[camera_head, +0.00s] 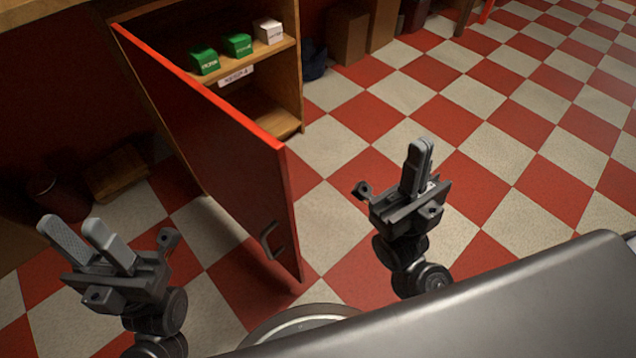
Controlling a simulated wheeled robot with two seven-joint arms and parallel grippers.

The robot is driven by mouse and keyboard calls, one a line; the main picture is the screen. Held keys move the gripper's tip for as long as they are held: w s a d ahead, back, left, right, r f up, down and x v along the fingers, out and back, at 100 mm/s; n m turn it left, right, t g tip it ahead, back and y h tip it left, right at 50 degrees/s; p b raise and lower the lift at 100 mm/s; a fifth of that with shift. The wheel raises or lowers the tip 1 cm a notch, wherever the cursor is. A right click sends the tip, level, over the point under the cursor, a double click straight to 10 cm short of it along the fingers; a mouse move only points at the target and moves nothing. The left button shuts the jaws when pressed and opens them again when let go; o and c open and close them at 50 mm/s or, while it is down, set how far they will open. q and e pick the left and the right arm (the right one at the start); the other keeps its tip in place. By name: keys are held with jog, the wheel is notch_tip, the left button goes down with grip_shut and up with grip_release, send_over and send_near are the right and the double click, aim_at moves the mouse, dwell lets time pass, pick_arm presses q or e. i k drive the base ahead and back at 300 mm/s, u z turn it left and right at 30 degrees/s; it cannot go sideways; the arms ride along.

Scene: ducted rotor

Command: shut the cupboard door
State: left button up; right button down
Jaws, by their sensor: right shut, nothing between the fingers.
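The red cupboard door (215,145) stands wide open, hinged at the left side of the wooden cupboard (297,60) and swung out toward me. Its dark handle (271,240) is near the free edge, on the face toward the left. My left gripper (76,232) is to the left of the door, apart from it, with a gap between its fingers. My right gripper (420,153) is to the right of the door, apart from it, with its fingers together and empty.
Two green boxes (237,44) and a white box (268,31) stand on the cupboard's upper shelf, above a label. A brown box (347,36) stands right of the cupboard. A dark bin (50,199) and a wooden block (118,174) are at left. The checkered floor at right is clear.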

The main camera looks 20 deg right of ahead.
aim_at(242, 166)
jog(key=z, duration=0.4)
jog(key=k, duration=1.2)
jog(key=u, duration=0.55)
jog(key=i, duration=0.5)
